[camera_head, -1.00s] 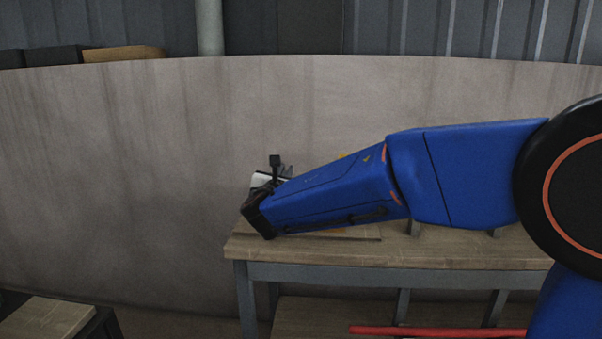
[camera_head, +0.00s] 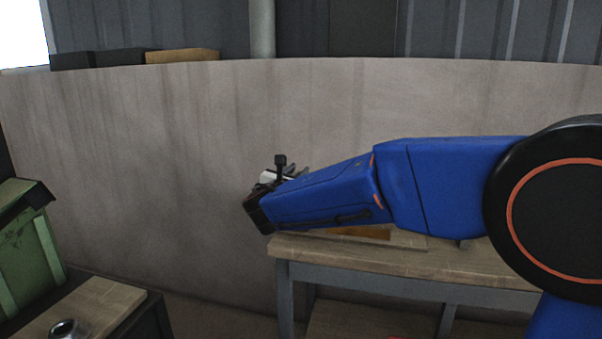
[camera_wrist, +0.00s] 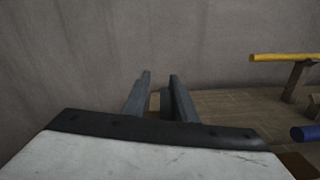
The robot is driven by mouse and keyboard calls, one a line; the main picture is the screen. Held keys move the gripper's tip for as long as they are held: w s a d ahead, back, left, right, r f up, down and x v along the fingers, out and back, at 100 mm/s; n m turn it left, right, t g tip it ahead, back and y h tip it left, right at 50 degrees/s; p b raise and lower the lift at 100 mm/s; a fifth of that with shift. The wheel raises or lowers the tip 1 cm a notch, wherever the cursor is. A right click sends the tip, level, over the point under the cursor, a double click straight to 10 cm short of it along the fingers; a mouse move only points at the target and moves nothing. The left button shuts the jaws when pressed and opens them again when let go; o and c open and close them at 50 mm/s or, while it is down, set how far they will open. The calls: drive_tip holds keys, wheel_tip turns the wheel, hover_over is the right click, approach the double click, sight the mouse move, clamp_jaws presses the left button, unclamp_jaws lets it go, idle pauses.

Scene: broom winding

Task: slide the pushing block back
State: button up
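My gripper (camera_wrist: 160,76) shows in the wrist view as two dark grey fingers with a gap between them. They are apart and nothing is held; part of the wooden table surface shows behind the gap. In the head view my arm's end is in front of and above the left end of the wooden workbench (camera_head: 450,268), and the fingers are mostly hidden there. I cannot make out the pushing block in either view. A wooden board with an orange-brown part (camera_head: 362,232) lies on the bench, partly hidden behind my arm.
In the wrist view a yellow bar (camera_wrist: 285,57) on a support and a blue cylinder (camera_wrist: 305,133) are at the right. A curved grey wall (camera_head: 150,160) stands behind the bench. A green crate (camera_head: 28,245) and a low wood-topped table (camera_head: 100,300) are at the left.

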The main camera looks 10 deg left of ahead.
idle(0.3)
drive_tip(key=s, duration=1.7)
drive_tip(key=shift+s+a, duration=0.2)
drive_tip(key=shift+a, duration=0.05)
